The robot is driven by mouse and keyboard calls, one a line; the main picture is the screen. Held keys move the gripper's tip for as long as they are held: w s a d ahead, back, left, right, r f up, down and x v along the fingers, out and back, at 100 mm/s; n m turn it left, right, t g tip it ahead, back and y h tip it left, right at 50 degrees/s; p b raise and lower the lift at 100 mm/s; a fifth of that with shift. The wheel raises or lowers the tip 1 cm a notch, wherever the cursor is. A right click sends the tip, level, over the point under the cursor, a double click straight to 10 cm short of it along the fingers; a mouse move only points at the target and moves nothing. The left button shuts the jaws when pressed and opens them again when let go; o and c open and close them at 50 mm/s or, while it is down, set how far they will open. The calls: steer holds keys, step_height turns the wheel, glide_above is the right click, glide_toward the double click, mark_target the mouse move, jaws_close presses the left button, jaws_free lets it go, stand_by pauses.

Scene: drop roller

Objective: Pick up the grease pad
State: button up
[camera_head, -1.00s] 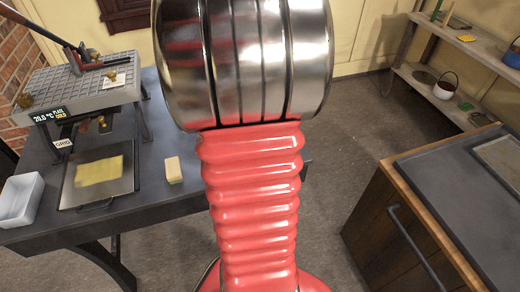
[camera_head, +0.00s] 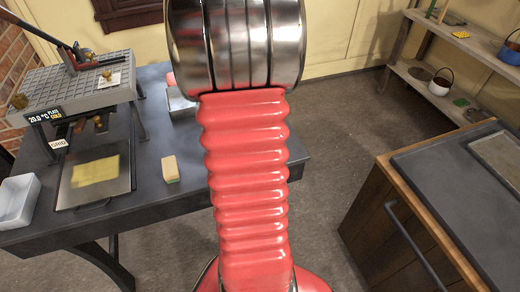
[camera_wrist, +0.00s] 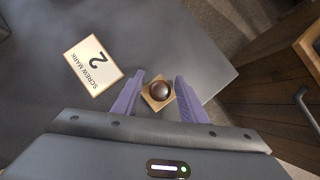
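A small cream-yellow block (camera_head: 171,168), possibly the grease pad, stands on the dark table (camera_head: 187,198) right of a metal tray. I cannot confirm which thing is the grease pad. In the wrist view my gripper (camera_wrist: 160,84) is open, its two purple fingers apart. A dark brown round knob (camera_wrist: 161,87) on a small square wooden base (camera_wrist: 157,102) shows between the fingertips. I cannot tell how far below the fingers it is. In the head view my arm hides my gripper.
A tray (camera_head: 68,189) with a yellow sheet (camera_head: 96,171), a white bin (camera_head: 17,202) and a grey grid-topped stand (camera_head: 65,88) are at the table's left. A wooden cabinet (camera_head: 425,215) stands right.

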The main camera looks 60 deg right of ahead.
steer(key=shift+x, duration=1.35)
steer(key=shift+c, duration=0.5)
jaws_close()
